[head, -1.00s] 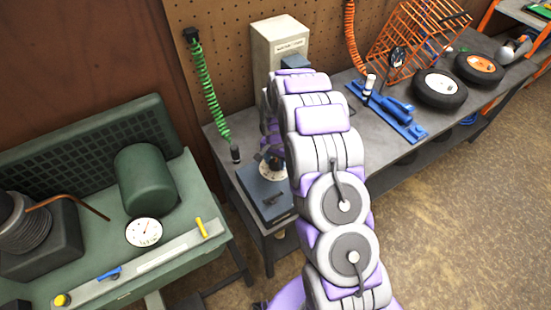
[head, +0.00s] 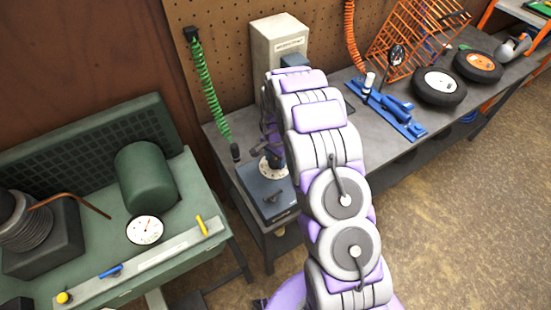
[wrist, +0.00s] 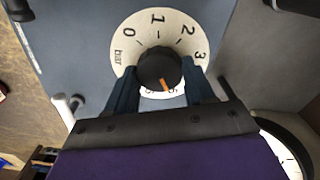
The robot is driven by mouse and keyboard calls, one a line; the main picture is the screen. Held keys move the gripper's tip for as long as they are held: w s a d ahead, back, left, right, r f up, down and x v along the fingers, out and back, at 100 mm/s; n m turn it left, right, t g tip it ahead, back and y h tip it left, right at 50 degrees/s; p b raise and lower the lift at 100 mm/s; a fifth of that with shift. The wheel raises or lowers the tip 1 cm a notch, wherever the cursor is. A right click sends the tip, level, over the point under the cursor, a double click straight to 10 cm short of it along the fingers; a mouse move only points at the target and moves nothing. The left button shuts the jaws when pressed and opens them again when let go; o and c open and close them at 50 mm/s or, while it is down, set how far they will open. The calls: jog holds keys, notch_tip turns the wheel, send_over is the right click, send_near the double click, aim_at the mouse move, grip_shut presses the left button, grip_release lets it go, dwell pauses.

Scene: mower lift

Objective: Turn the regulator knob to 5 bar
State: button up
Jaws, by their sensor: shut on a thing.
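The regulator's black knob (wrist: 160,70) has an orange pointer mark and sits on a round white dial (wrist: 125,50). The dial shows "bar", 0, 1, 2 and 3; the figures lower down are partly hidden by my fingers and the knob. The orange mark points down and slightly right, into the part between my fingers. My gripper (wrist: 160,80) is shut on the knob, one dark finger on each side. In the head view the dial (head: 266,170) shows on the blue-grey box (head: 267,196), and my arm largely hides the knob and gripper.
A second gauge (wrist: 288,150) is partly seen at the wrist view's lower right. A green coiled hose (head: 209,90) hangs left of a beige cabinet (head: 280,42). A green bench (head: 185,262) with a round gauge (head: 145,230) stands left.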

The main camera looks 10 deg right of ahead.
aim_at(274, 161)
jog(key=o, duration=1)
jog(key=shift+a, duration=0.15)
notch_tip(274, 161, up, 17)
jog(key=shift+r+p, duration=0.15)
jog(key=shift+p, duration=0.35)
jog(key=s+r+n+g+b, duration=0.15)
jog(key=s+r+n, duration=0.3)
jog(key=s, duration=0.95)
jog(key=s+r+n+b, duration=0.3)
jog(key=s+r, duration=0.3)
jog(key=s, duration=0.9)
jog(key=s+n, duration=0.1)
jog(key=s, duration=0.3)
jog(key=s+f+n, duration=0.1)
jog(key=s, duration=0.3)
jog(key=s+f+n+b, duration=0.1)
jog(key=s, duration=0.4)
jog(key=shift+f, duration=0.1)
